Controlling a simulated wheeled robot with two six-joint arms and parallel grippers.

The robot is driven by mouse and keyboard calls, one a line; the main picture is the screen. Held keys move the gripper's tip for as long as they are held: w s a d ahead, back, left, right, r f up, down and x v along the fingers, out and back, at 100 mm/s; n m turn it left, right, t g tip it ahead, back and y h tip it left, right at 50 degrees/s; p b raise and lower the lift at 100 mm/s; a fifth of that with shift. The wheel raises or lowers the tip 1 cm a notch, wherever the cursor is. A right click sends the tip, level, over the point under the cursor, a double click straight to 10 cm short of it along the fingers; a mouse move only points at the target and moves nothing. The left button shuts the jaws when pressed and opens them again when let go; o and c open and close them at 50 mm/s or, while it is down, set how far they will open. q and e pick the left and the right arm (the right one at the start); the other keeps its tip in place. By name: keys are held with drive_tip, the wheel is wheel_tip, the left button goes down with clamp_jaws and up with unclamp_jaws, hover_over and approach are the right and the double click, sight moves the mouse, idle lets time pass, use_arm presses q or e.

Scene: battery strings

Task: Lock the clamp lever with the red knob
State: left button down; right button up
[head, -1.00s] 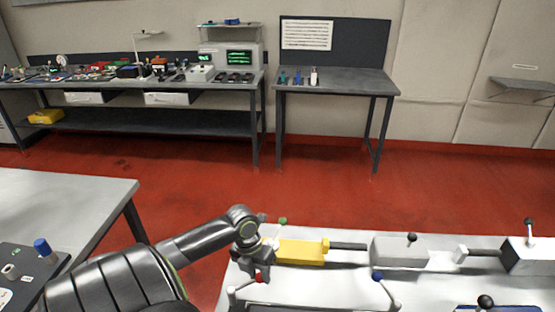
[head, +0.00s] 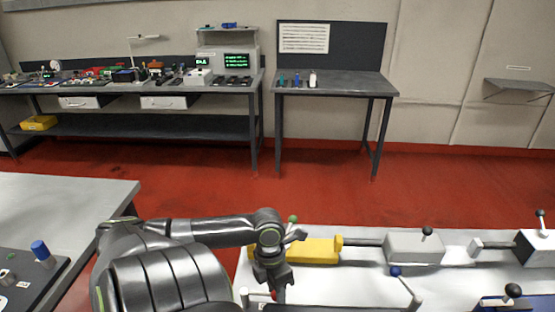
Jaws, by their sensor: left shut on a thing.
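The red knob (head: 274,294) shows as a small red spot just under the fingers of my left gripper (head: 272,279), at the bottom middle of the head view. My left gripper points down and is shut on the red knob. The fingers and wrist hide most of the knob. A light pivot end (head: 244,297) of its lever shows just left of the gripper; the rest of the lever and clamp is hidden or cut off by the lower picture edge. My right gripper is not in view.
Close by stand a lever with a blue knob (head: 395,271), a yellow block (head: 318,252) with a green knob (head: 293,218) near it, a grey block (head: 413,247) and black-knobbed levers (head: 513,290). A grey table (head: 75,190) is at left. Red floor lies open behind.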

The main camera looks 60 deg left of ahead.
use_arm(q)
drive_tip(key=shift+s+d, duration=0.1)
idle(0.4)
drive_tip(key=c, duration=1.1)
unclamp_jaws()
